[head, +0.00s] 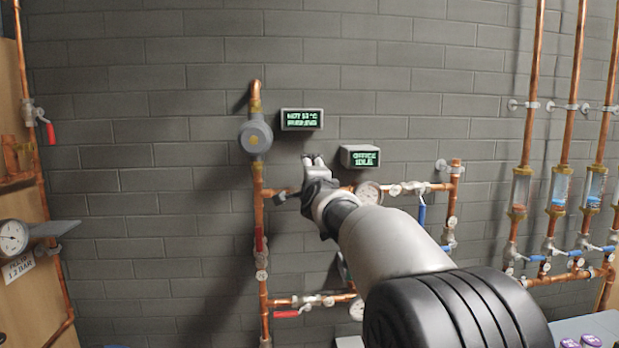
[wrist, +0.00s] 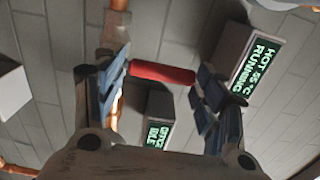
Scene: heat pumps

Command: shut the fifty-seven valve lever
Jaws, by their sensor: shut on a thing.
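My gripper (wrist: 162,76) has its two blue-padded fingers on either end of a red lever handle (wrist: 162,72), shut on it, in the wrist view. In the head view my gripper (head: 314,160) is in front of the brick wall, below the green-lit HOT display (head: 302,119) and left of the OFFICE IDLE display (head: 360,157). My gripper and arm hide the held lever and its valve there. No tag reading fifty-seven is legible, and the number on the HOT display is hard to read.
Other red levers show on the left pipe (head: 50,133), the middle riser (head: 259,240) and the lower pipe (head: 287,314). A blue lever (head: 422,213) is right of my arm. Gauges, a grey pump (head: 255,136) and copper pipes surround the gripper.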

